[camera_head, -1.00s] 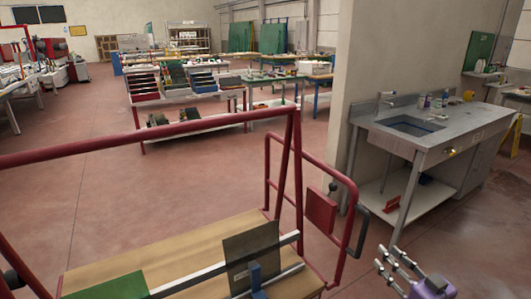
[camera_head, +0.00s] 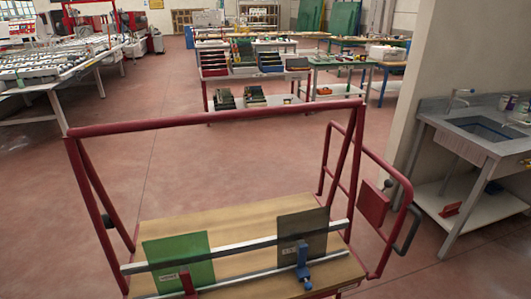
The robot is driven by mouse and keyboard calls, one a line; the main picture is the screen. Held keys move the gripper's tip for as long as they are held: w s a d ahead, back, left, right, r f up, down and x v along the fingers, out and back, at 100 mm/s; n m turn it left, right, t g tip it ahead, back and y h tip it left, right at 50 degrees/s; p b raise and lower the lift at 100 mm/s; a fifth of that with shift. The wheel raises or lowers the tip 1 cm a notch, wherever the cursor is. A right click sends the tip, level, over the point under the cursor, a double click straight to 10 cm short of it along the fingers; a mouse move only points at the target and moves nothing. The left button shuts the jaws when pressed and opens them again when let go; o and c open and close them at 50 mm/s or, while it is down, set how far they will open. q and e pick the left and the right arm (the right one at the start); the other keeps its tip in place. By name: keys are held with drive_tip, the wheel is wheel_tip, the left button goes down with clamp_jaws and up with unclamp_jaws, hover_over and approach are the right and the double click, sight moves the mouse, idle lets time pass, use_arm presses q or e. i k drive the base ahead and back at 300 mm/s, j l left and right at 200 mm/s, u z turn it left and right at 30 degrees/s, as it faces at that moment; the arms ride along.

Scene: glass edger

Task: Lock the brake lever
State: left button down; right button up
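A red-framed cart (camera_head: 215,121) with a wooden deck (camera_head: 225,222) stands in front of me. At its right end is a red side frame with a red plate (camera_head: 373,203). A lever with a black knob (camera_head: 388,184) stands up by this plate, and a black curved handle (camera_head: 408,230) sits just right of it. Which of these is the brake lever, and whether it is locked, I cannot tell. Another black knob (camera_head: 107,220) is on the cart's left side. Neither of my grippers is in view.
A green panel (camera_head: 178,262) and a dark panel (camera_head: 302,232) stand on the deck against metal rails, with a blue clamp (camera_head: 303,268). A sink bench (camera_head: 470,150) stands at the right by a wall. Open floor (camera_head: 165,175) lies behind the cart.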

sight(388, 184)
drive_tip(key=k+j+u, duration=0.1)
drive_tip(key=k+j, duration=0.2)
drive_tip(key=i+j+z, duration=0.15)
drive_tip(key=j+z, duration=0.25)
drive_tip(key=i+j+z, duration=0.15)
drive_tip(key=z, duration=0.2)
drive_tip(key=i+j+z, duration=0.1)
drive_tip(key=j+z, duration=0.65)
drive_tip(key=i+l+u, duration=0.1)
drive_tip(key=i+l, duration=0.15)
drive_tip(key=i+l+u, duration=0.15)
drive_tip(key=i+l, duration=0.15)
drive_tip(key=i+l+u, duration=0.1)
drive_tip(key=i+l, duration=0.2)
drive_tip(key=i+l+u, duration=0.15)
drive_tip(key=i+l, duration=0.15)
drive_tip(key=i+l+u, duration=0.1)
drive_tip(key=i+l, duration=0.15)
drive_tip(key=l, duration=0.2)
drive_tip(key=i+l+u, duration=0.15)
drive_tip(key=l, duration=0.25)
drive_tip(key=i+l+u, duration=0.1)
drive_tip(key=i+l, duration=0.2)
drive_tip(key=l, duration=0.1)
